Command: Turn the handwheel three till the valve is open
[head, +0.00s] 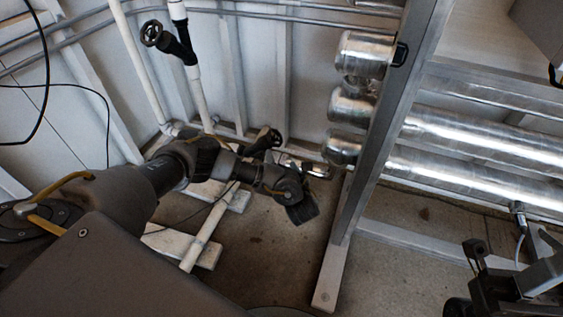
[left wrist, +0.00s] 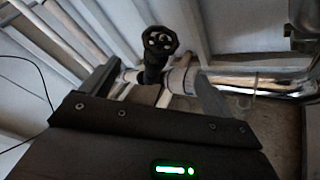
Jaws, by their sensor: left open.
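A dark handwheel (head: 268,138) on a black valve sits low near the wall, just beyond my left gripper. In the left wrist view a round dark handwheel (left wrist: 160,41) with holes in its face stands ahead, between the lines of the two fingers. My left gripper (head: 296,192) is open and empty, apart from the wheel. Its two fingers also show in the left wrist view (left wrist: 150,85). Another dark handwheel (head: 152,33) sits higher on a white upright pipe. No number shows on either wheel. My right gripper (head: 500,282) is partly in view at the lower right; its jaws are unclear.
A grey metal frame post (head: 385,125) stands right of my left gripper. Shiny steel cylinders (head: 470,135) lie behind it. White pipes (head: 203,230) and pale foot plates lie on the floor under my left arm. Bare floor (head: 265,245) shows in front of the post.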

